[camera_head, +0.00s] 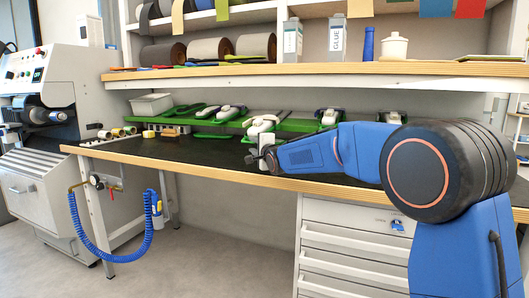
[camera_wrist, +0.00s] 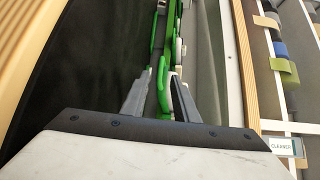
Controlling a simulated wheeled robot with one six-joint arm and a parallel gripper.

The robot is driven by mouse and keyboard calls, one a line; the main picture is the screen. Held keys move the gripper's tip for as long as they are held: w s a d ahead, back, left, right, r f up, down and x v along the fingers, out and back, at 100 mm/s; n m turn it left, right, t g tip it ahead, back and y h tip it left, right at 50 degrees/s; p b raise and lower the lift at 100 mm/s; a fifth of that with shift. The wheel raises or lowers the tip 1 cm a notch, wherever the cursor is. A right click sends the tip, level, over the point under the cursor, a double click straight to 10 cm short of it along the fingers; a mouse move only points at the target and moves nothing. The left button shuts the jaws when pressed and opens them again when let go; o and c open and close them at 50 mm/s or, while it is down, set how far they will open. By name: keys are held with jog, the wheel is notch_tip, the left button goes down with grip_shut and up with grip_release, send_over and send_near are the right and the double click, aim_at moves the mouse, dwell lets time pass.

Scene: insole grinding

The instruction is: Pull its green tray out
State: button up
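Several green trays lie in a row along the back of the dark bench top, one of them at the left (camera_head: 188,121). White-and-grey pieces sit on the row, including one white piece (camera_head: 262,125) just behind my gripper. Which tray is meant is not clear.
A wooden-edged shelf (camera_head: 300,71) with bottles and rolls runs above the trays. A grey bin (camera_head: 151,104) and small rolls stand at the bench's left. A drawer cabinet (camera_head: 350,245) is below. The bench front left of my gripper is mostly free.

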jog(key=v, duration=1.1)
jog(key=shift+s+d, duration=0.2)
jog(key=shift+s, duration=0.15)
